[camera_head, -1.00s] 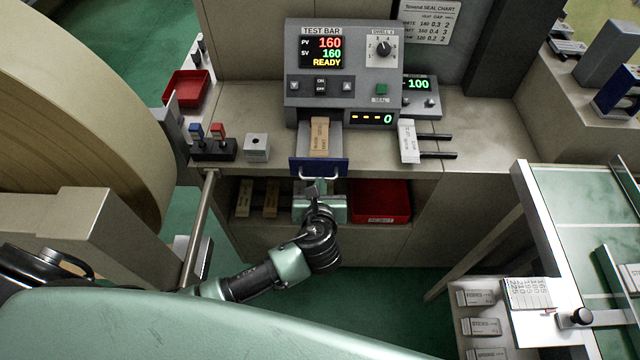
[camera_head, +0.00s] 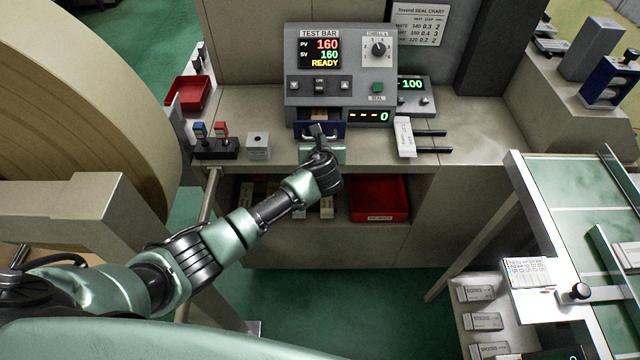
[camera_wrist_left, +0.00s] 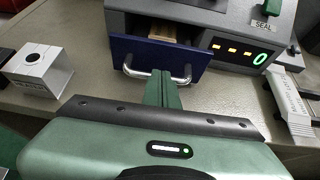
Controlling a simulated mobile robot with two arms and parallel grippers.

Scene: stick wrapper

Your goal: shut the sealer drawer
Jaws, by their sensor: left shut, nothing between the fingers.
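The sealer (camera_head: 342,75) stands on the bench with its display reading READY. Its drawer has a blue front (camera_head: 338,131), which is only a little way out from the sealer body. In the left wrist view the drawer front (camera_wrist_left: 200,65) shows a silver handle (camera_wrist_left: 158,76), and part of a tan strip (camera_wrist_left: 165,32) shows inside. My left gripper (camera_head: 318,131) is shut and empty, with its fingertips at the handle. In the left wrist view the gripper (camera_wrist_left: 164,75) meets the middle of the handle; I cannot tell if they touch. My right gripper is not in view.
A white-ended pronged tool (camera_head: 404,138) lies to the right. A red bin (camera_head: 379,198) sits on the shelf below.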

